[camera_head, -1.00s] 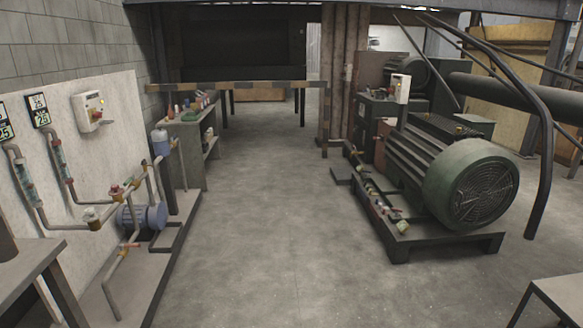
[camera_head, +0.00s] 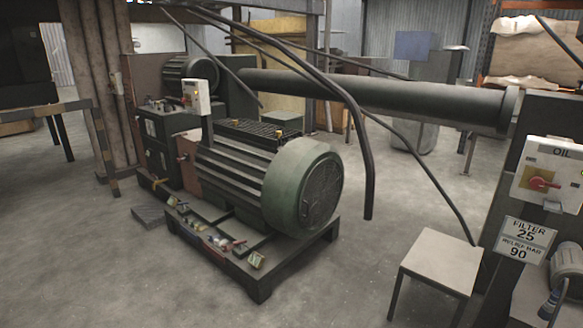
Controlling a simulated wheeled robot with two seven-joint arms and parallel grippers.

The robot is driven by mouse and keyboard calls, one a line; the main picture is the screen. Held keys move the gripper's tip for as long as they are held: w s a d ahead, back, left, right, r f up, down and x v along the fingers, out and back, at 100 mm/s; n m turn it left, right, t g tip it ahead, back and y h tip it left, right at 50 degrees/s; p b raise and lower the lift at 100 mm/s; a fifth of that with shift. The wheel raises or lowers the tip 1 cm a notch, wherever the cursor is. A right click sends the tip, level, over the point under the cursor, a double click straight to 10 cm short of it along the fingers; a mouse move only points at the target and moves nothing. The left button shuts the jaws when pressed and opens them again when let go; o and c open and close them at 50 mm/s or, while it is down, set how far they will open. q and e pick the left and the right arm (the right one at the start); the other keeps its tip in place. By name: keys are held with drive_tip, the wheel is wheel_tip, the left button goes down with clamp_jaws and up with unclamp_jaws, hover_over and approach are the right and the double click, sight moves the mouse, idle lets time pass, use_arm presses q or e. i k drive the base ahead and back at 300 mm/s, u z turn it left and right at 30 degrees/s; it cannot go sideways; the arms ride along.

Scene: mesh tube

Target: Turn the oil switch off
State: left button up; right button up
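The oil switch (camera_head: 543,184) is a red rotary handle on a yellow plate. It sits on a white box (camera_head: 560,172) labelled "OIL" at the right edge of the head view. The box is mounted on a dark upright panel, above a sign reading "FILTER 25" and "90" (camera_head: 526,240). The handle looks roughly horizontal, but it is too small to tell its setting. Neither of my grippers is in view.
A large green motor (camera_head: 300,190) stands on a dark skid in the middle. A small light table (camera_head: 440,258) stands between it and the oil panel. A long dark pipe (camera_head: 390,97) crosses behind. The floor at the front left is clear.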

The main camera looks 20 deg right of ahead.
sight(537, 183)
drive_tip(key=z, duration=1.15)
drive_tip(key=i, duration=1)
drive_tip(key=z, duration=0.85)
